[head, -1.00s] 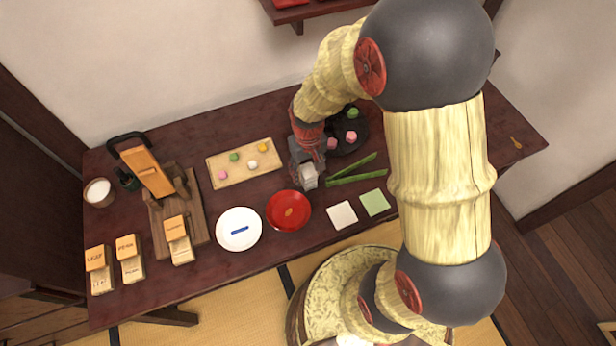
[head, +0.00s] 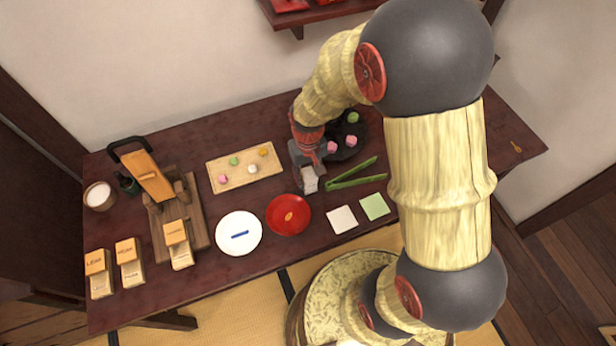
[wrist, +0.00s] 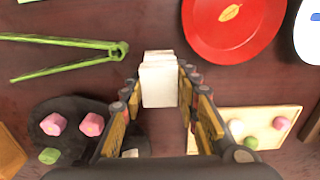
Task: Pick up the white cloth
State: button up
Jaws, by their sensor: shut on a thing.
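A white folded cloth (wrist: 158,82) stands between the two fingers of my gripper (wrist: 158,95) in the wrist view, edge folds at its top. My gripper is shut on it. In the head view the cloth (head: 310,181) shows pale below my gripper (head: 308,170), over the table between the red plate and the dark plate. I cannot tell whether its lower edge touches the table. A flat white square (head: 342,219) lies apart on the table beside a green square (head: 374,206).
Green tongs (head: 356,174) lie right of my gripper. The dark plate (head: 368,150) with pink and green sweets is behind it. The red plate (head: 274,216) is in front. A tray (head: 217,168) of several sweets is to the left. The table's right end (head: 470,150) is mostly clear.

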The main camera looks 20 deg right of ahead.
jog(key=shift+r+p, duration=0.4)
jog(key=shift+r, duration=0.3)
jog(key=s+r+p, duration=0.6)
jog(key=s+r, duration=0.5)
jog(key=s, duration=0.3)
jog(key=shift+d+r+p, duration=0.25)
jog(key=shift+d+p, duration=0.05)
jog(key=shift+p, duration=0.1)
jog(key=o, duration=0.5)
jog(key=c, duration=0.4)
jog(key=shift+o, duration=0.2)
jog(key=shift+r, duration=0.1)
